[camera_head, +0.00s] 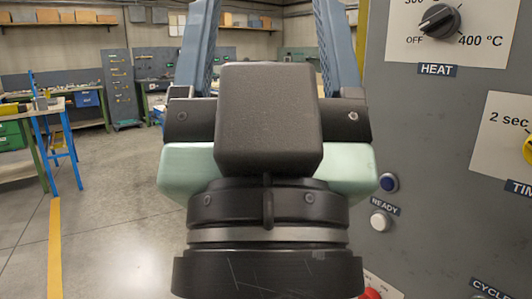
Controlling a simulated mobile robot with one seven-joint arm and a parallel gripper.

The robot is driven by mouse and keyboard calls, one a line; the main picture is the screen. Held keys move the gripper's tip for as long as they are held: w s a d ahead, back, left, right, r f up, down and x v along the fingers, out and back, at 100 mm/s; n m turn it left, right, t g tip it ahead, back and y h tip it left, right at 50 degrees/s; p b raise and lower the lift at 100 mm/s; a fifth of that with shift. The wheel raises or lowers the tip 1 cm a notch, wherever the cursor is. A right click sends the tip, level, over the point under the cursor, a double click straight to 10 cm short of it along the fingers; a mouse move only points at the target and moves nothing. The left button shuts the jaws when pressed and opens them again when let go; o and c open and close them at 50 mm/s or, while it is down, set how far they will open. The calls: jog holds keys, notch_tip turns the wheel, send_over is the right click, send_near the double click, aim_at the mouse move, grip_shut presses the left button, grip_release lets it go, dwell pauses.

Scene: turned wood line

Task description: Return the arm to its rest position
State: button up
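My gripper (265,12) fills the middle of the head view, seen from close behind and pointing up the picture. Its dark round wrist, pale green body and dark grey block hide much of the floor. Two blue-grey ribbed fingers stand wide apart, one on each side. Their tips are cut off by the top edge. Background shows between them, and nothing held is visible in the part I see. Most of my arm is out of view.
A grey control panel (430,130) with a HEAT knob (440,19), a blue READY lamp (389,182) and a white button (380,220) stands close on the right. A workbench (35,118) with blue legs is at left. Open concrete floor (115,190) lies at left.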

notch_tip(320, 180, up, 19)
jog(key=p, duration=1.7)
jog(key=shift+w+a, duration=0.1)
